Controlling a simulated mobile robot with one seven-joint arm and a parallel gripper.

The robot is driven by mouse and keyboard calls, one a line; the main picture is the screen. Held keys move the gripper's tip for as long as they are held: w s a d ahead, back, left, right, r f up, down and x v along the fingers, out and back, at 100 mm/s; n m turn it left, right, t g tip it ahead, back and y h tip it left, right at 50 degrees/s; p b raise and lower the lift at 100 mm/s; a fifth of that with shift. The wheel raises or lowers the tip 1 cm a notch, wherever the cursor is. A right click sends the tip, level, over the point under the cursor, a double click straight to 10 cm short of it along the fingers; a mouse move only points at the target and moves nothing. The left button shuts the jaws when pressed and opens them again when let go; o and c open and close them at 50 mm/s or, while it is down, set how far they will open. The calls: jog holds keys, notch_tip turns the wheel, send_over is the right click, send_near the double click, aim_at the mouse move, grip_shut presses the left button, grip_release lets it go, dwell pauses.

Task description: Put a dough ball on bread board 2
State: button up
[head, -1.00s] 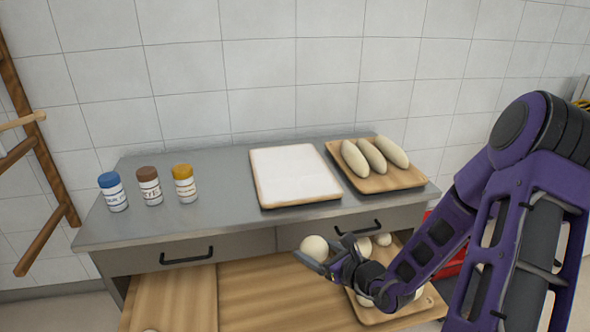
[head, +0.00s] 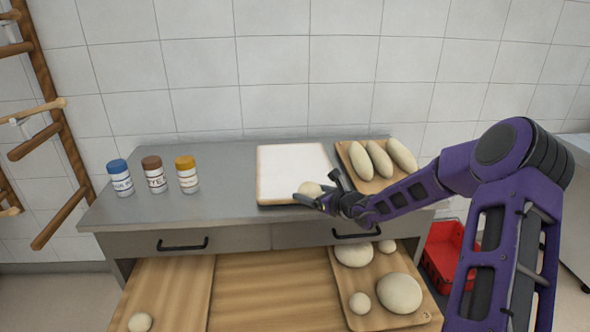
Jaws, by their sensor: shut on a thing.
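My gripper (head: 315,197) is shut on a pale dough ball (head: 310,187), which shows between its dark fingers. It is in front of the near edge of a white-topped board (head: 292,160) on the grey counter; I cannot tell how high above it. A wooden board (head: 384,263) at the lower right carries dough balls of different sizes, two large and two small. Another wooden board (head: 178,285) at the lower left carries one small dough ball (head: 140,322). I cannot tell which board is number 2.
Three jars with blue (head: 120,178), brown (head: 154,174) and yellow (head: 187,175) lids stand on the counter's left. A board with three long loaves (head: 377,160) lies right of the white-topped board. A red crate (head: 447,255) is at the right. The counter's middle is bare.

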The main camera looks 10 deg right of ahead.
notch_tip(320, 180, up, 6)
jog(key=m+t+h, duration=0.1)
jog(key=m, duration=0.1)
send_over(311, 179)
jog(key=s+a, duration=0.1)
jog(key=s, duration=0.3)
jog(key=shift+h, duration=0.4)
jog(key=f, duration=0.3)
jog(key=f+b, duration=0.1)
jog(key=f, duration=0.5)
jog(key=shift+w+d+f, duration=0.15)
jog(key=shift+w+f, duration=0.1)
jog(key=shift+w, duration=0.1)
jog(key=shift+f+b, duration=0.15)
jog(key=shift+b, duration=0.15)
jog(key=o, duration=1.2)
jog(key=shift+c, duration=0.2)
jog(key=shift+s+r, duration=0.1)
jog(key=shift+r, duration=0.1)
jog(key=p+v, duration=0.1)
jog(key=v, duration=1)
jog(key=shift+s+d, duration=0.2)
jog(key=shift+s, duration=0.2)
